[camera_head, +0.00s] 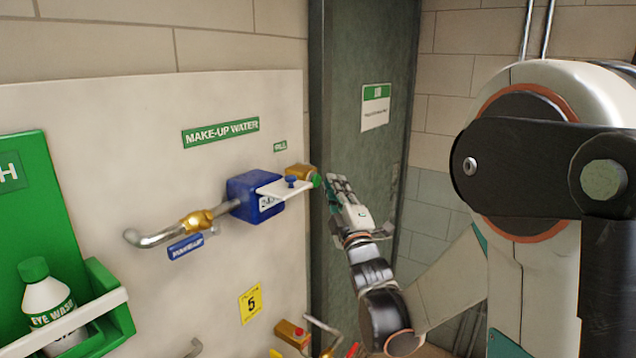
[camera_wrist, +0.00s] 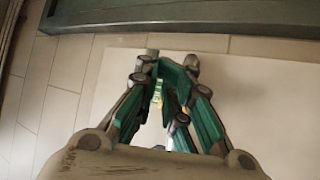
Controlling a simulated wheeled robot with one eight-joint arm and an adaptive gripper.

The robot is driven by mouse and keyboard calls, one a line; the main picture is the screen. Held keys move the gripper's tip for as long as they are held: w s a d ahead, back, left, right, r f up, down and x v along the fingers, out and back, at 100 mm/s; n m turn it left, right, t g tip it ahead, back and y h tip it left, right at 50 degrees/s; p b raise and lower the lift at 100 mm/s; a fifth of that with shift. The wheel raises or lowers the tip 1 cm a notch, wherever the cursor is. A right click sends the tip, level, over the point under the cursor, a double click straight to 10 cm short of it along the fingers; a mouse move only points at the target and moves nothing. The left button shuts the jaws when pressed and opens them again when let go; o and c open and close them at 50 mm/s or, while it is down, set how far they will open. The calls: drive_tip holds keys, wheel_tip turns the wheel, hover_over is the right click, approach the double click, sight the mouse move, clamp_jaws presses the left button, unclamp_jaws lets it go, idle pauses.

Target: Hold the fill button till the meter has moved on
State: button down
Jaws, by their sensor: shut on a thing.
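The green fill button (camera_head: 316,181) is at the right end of a brass fitting (camera_head: 299,172), under a small green FILL label (camera_head: 280,146). A blue meter (camera_head: 250,196) sits on the pipe to its left. Its face is partly covered by a white flap and its reading is too small to make out. My gripper (camera_head: 335,181) is at the right of the button, its fingertips at the button's end. In the wrist view my gripper (camera_wrist: 172,62) has its fingers drawn together at the tips; they hide the button there.
A MAKE-UP WATER sign (camera_head: 221,132) is on the pale panel above the pipe (camera_head: 155,238). A green eye-wash station (camera_head: 40,170) with a bottle (camera_head: 45,293) is at the left. A dark green column (camera_head: 345,60) stands behind my gripper. Brass valve parts (camera_head: 292,332) are below.

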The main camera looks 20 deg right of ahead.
drive_tip(key=s+d, duration=0.2)
drive_tip(key=s, duration=0.2)
drive_tip(key=shift+s+d, duration=0.1)
drive_tip(key=shift+d, duration=0.3)
idle(0.4)
